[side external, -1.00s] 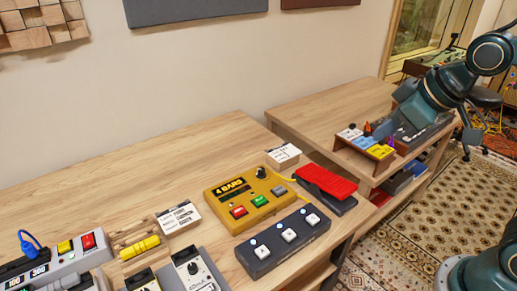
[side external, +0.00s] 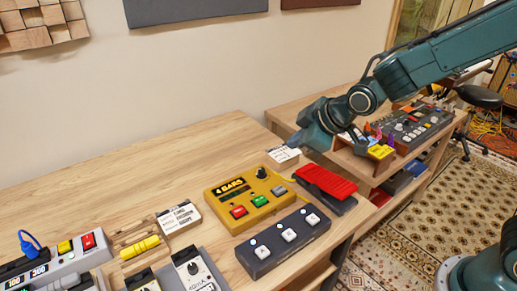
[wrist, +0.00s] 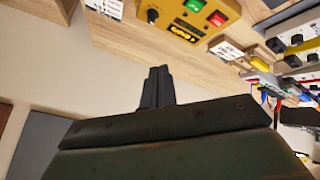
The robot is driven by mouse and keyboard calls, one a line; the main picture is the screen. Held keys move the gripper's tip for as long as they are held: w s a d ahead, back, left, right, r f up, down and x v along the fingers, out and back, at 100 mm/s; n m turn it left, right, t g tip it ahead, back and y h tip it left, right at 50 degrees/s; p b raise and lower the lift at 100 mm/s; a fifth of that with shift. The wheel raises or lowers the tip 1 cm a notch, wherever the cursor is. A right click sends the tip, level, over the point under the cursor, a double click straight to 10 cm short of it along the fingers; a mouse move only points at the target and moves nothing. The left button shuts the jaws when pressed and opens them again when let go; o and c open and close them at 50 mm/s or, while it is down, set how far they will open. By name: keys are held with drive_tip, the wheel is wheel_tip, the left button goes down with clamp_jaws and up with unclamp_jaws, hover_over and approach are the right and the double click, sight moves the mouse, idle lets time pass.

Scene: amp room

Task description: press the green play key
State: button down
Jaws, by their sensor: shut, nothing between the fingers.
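The green play key (side external: 261,201) is on the yellow "4 BARS" box (side external: 222,206), between a red key (side external: 238,211) and a grey key (side external: 279,191). A black knob (side external: 261,172) stands at the box's back right. In the wrist view the green key (wrist: 194,5) shows at the top edge, on the yellow box (wrist: 172,14). My gripper (side external: 302,146) is above and behind the box, to its right, apart from it. In the wrist view its dark fingers (wrist: 157,82) are together and empty.
A red-topped pedal (side external: 326,183) lies right of the box, and a dark three-button footswitch (side external: 283,242) lies in front. A white label block (side external: 284,156) is behind, near my gripper. The wooden table (side external: 160,165) is clear behind and left of the box.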

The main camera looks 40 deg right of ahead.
sight(264, 201)
drive_tip(key=w+a+f+n, duration=0.3)
drive_tip(key=w+a+f, duration=0.2)
drive_tip(key=f, duration=0.2)
drive_tip(key=shift+a+f+t+y, duration=0.15)
drive_tip(key=shift+f+t+y, duration=0.1)
drive_tip(key=shift+t+y, duration=0.15)
drive_tip(key=shift+w+f, duration=0.1)
drive_tip(key=shift+f, duration=0.05)
drive_tip(key=shift+f, duration=4.25)
drive_tip(key=shift+f, duration=1)
drive_tip(key=shift+r, duration=0.1)
idle(0.3)
drive_tip(key=shift+r, duration=0.85)
drive_tip(key=shift+r, duration=0.1)
